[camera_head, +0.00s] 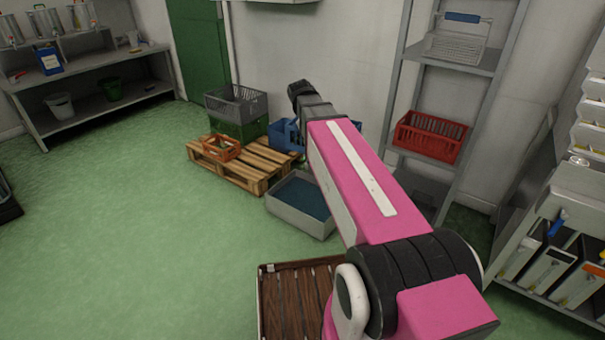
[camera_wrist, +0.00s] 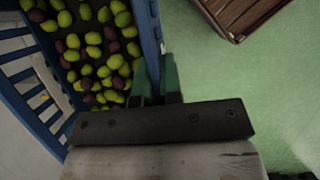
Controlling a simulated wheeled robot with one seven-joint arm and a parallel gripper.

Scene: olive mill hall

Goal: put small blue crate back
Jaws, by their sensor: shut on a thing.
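The small blue crate (camera_wrist: 148,35) fills the upper left of the wrist view, with slatted walls and green and dark olives inside. My gripper (camera_wrist: 158,82) is shut on the crate's near wall, with its green fingers at the rim. In the head view the blue crate (camera_head: 284,136) shows at the right end of the wooden pallet (camera_head: 243,167), partly hidden behind my arm. I cannot tell whether it rests on the pallet or hangs above it. My gripper's fingers are hidden in the head view.
A grey crate (camera_head: 237,104) stands on a green one (camera_head: 238,130) behind. A grey tub (camera_head: 290,222) and brown slatted crate (camera_head: 264,300) are on the floor. A rack holds a red crate (camera_head: 430,138).

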